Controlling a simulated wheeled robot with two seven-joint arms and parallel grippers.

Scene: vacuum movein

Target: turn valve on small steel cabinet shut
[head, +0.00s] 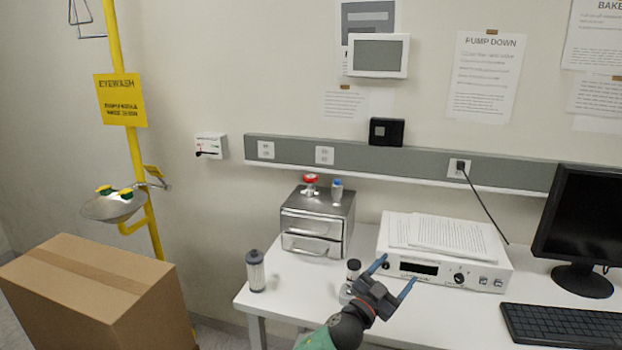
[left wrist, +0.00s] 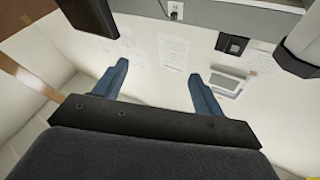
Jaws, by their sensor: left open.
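The small steel cabinet (head: 317,222) stands on the white table against the wall, with two drawers on its front. On its top at the left is a small metal valve with a red handle (head: 310,179); how far it is turned is too small to tell. My left gripper (head: 394,275) is open and empty, in front of the white instrument box, to the right of and nearer than the cabinet, apart from the valve. Its two blue fingers also show in the left wrist view (left wrist: 158,70), with wall and papers beyond; no valve shows there. My right gripper is out of view.
A blue-capped bottle (head: 337,191) stands beside the valve. A dark-capped bottle (head: 353,270) is close by my left gripper, and a clear canister (head: 256,272) is at the table's left edge. The instrument box (head: 480,272), monitor (head: 585,225) and keyboard (head: 562,327) fill the right.

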